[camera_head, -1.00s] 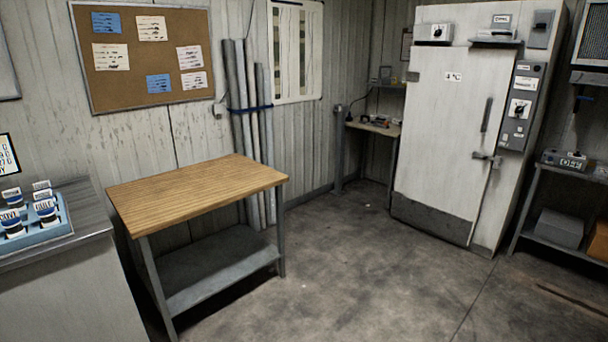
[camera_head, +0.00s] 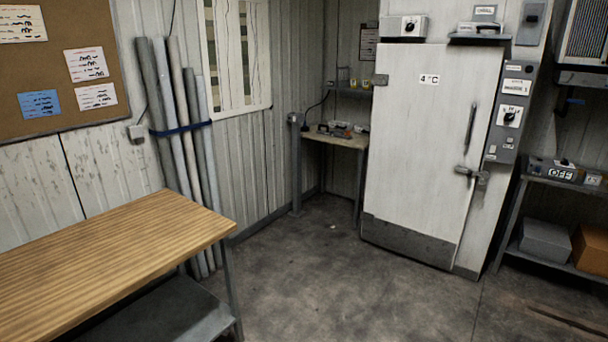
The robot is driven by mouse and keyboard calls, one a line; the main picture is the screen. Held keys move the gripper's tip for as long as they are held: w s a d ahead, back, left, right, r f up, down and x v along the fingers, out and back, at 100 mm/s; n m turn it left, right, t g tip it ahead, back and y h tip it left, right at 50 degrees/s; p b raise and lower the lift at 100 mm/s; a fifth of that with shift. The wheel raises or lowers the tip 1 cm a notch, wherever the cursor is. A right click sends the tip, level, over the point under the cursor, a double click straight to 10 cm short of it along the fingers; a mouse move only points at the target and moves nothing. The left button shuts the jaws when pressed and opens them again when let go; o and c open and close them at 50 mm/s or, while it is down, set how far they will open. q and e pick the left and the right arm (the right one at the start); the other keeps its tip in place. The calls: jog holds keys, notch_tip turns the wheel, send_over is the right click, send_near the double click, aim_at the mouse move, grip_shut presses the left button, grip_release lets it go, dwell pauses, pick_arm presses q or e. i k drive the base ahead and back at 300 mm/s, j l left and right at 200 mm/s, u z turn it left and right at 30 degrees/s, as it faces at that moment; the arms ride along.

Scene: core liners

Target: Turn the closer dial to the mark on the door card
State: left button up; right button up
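A tall white cold-room door (camera_head: 420,150) stands shut at the back right. A white door card (camera_head: 429,78) on it reads "4 °C". One dial (camera_head: 409,27) sits on a pale box above the door's upper left. A second dial (camera_head: 509,116) sits on a grey panel (camera_head: 500,146) to the right of the door. Both dials are too small for me to read their settings. Neither of my grippers is in view.
A wooden-topped workbench (camera_head: 110,255) fills the lower left. Grey pipes (camera_head: 178,120) lean on the wall behind it. A shelf unit (camera_head: 555,187) at right holds a device (camera_head: 552,171) showing "OFF", and boxes. Concrete floor (camera_head: 350,285) before the door is clear.

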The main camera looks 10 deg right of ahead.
aim_at(409, 27)
jog(key=i+z, duration=0.35)
jog(key=i, duration=0.4)
jog(key=i+j+z, duration=0.3)
jog(key=i, duration=0.5)
jog(key=i+l+z, duration=0.1)
jog(key=i+z, duration=0.15)
jog(key=i, duration=1)
